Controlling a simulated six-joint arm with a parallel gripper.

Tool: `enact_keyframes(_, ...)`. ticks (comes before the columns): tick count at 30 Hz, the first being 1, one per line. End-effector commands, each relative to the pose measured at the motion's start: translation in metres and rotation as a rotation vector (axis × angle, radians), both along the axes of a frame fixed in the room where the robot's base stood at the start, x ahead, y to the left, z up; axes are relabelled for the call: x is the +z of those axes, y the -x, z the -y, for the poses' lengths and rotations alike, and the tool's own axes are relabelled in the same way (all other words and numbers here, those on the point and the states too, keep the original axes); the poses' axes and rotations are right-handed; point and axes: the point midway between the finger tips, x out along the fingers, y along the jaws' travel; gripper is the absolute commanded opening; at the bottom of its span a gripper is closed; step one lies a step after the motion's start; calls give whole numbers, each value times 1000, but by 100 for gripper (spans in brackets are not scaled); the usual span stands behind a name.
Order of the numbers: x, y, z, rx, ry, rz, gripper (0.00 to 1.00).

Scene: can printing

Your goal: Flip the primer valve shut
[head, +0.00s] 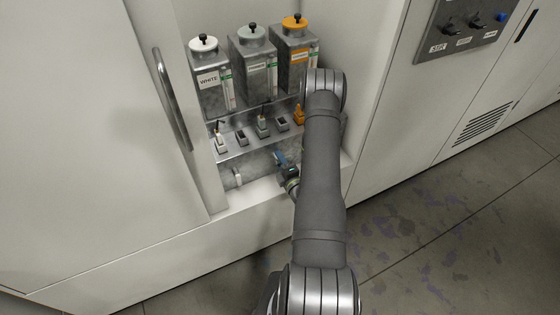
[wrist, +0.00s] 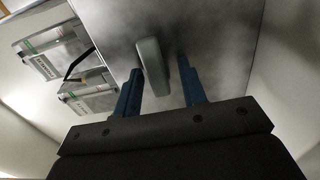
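A grey lever (wrist: 152,68), most likely the primer valve's handle, stands out from a smoky grey metal panel (wrist: 215,50) in the wrist view. My gripper (wrist: 160,72) has its two blue fingers open, one on each side of the lever, with a gap visible on both sides. In the head view my gripper (head: 279,160) is at the lower panel, below the middle tank (head: 255,82), whose label seems to read PRIMER. The primer lever is hard to pick out there, as my gripper and arm cover part of the panel.
A tank marked WHITE (head: 211,95) and an orange-capped tank (head: 297,60) flank the middle one. A shelf (head: 232,152) with several small fittings runs below. A white lever (head: 238,177) is left of my gripper. The alcove's walls and a door handle (head: 172,98) enclose the left side.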

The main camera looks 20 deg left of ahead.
Motion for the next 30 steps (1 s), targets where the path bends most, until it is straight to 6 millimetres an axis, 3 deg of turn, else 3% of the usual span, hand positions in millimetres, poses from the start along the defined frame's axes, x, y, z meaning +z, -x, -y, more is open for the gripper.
enact_keyframes(8, 0, 9, 10, -1, 0, 0, 38)
enact_keyframes(18, -1, 61, 62, -5, 0, -4, 38)
enact_keyframes(30, 0, 106, 108, -5, -1, -3, 38)
